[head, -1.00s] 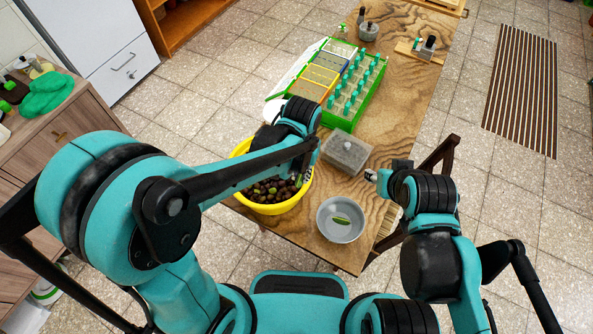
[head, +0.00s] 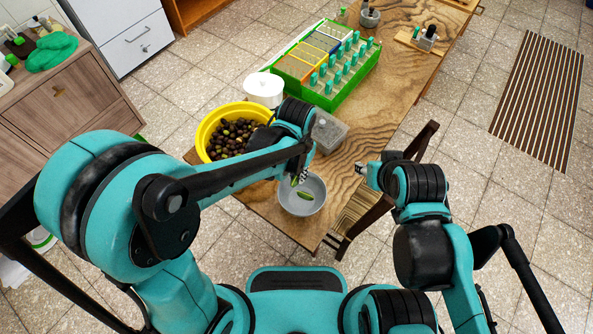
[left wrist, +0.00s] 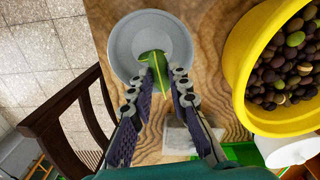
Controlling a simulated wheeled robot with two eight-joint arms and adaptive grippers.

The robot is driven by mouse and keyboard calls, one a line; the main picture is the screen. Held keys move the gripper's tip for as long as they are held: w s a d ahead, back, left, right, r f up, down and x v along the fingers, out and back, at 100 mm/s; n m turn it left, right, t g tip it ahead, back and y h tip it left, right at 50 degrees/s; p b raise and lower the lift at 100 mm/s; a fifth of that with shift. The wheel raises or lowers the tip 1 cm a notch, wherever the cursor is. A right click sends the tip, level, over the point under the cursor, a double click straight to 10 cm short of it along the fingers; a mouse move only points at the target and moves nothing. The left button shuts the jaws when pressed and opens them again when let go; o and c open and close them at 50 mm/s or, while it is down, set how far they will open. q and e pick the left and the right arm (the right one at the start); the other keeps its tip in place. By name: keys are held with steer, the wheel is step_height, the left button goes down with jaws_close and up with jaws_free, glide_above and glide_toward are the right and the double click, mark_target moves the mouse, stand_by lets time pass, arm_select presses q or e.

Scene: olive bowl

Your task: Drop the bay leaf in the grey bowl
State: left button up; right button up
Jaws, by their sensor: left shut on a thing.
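The grey bowl (head: 318,207) stands on the wooden table near its front edge; it also shows in the left wrist view (left wrist: 122,43). One green leaf (head: 307,196) lies inside the bowl. My left gripper (head: 298,181) is over the bowl, its fingers pointing down towards it. In the left wrist view its fingertips (left wrist: 166,76) are shut on a narrow green bay leaf (left wrist: 160,68), which overlaps the leaf in the bowl from this angle. My right gripper (head: 361,169) is right of the bowl, apart from it; its jaws are too small to read.
A grey lidded box (head: 331,134) and a white container (head: 264,88) are behind. A green rack (head: 345,93) stands further back. A dark wooden chair (head: 372,215) is at the table's right.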

mark_target(297, 176)
arm_select(q)
steer(key=shift+f+b, duration=0.7)
steer(key=shift+f, duration=0.65)
steer(key=shift+r, duration=0.1)
steer(key=o, duration=0.8)
steer(key=shift+c, duration=0.2)
step_height(297, 176, up, 12)
